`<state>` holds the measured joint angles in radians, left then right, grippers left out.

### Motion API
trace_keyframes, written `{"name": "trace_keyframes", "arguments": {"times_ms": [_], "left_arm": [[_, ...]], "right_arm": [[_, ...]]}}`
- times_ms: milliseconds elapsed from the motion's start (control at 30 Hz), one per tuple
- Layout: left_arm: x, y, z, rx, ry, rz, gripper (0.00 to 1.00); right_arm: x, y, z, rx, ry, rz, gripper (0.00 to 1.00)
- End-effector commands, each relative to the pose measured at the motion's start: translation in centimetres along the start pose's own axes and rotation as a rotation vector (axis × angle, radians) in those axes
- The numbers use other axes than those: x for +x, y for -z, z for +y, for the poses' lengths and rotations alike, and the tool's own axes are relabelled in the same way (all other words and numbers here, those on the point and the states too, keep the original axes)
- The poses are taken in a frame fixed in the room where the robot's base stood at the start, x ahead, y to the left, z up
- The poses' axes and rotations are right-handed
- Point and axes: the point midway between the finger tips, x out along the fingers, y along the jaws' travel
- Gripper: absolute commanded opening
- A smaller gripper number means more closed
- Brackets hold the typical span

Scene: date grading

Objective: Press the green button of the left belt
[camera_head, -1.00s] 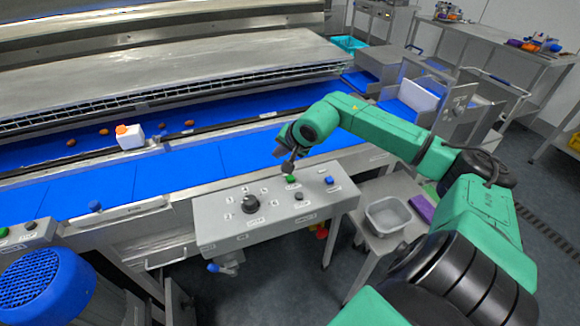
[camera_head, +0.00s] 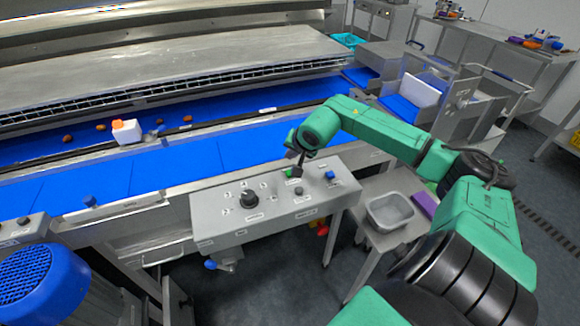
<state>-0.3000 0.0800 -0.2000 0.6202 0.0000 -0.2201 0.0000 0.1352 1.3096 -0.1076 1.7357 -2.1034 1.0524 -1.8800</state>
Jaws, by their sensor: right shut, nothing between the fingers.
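The grey control panel (camera_head: 222,222) in the middle carries a black knob (camera_head: 248,199), a small green button (camera_head: 288,172), a dark button (camera_head: 298,190) and a blue button (camera_head: 329,174). My right gripper (camera_head: 298,170) is shut and empty, its tip pointing down right beside the green button and partly covering it. I cannot tell whether they touch. A second panel (camera_head: 22,232) at the left edge shows a dark button (camera_head: 23,220); no green button shows on it. The panel's lettering is too small to read. My left gripper is not in view.
Blue belts (camera_head: 170,167) run behind the panel, with several dates (camera_head: 67,139) and a white box with an orange top (camera_head: 127,131). A grey bin (camera_head: 372,208) stands right of the panel, near a purple item (camera_head: 425,204). A blue motor cover (camera_head: 40,283) fills the lower left.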

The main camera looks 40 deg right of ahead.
Motion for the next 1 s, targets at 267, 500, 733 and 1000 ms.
{"name": "trace_keyframes", "arguments": {"times_ms": [267,500,733,1000], "left_arm": [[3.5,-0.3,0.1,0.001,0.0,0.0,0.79],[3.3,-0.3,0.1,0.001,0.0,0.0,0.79],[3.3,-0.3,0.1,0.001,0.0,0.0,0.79],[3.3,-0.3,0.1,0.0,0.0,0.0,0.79]], "right_arm": [[3.1,-1.7,1.7,-0.001,0.001,0.001,0.0],[3.1,-1.6,1.6,0.0,0.0,0.0,0.0],[3.0,-1.6,1.6,0.0,0.0,0.0,0.0],[3.0,-1.7,1.6,0.0,0.0,0.0,0.0]]}}
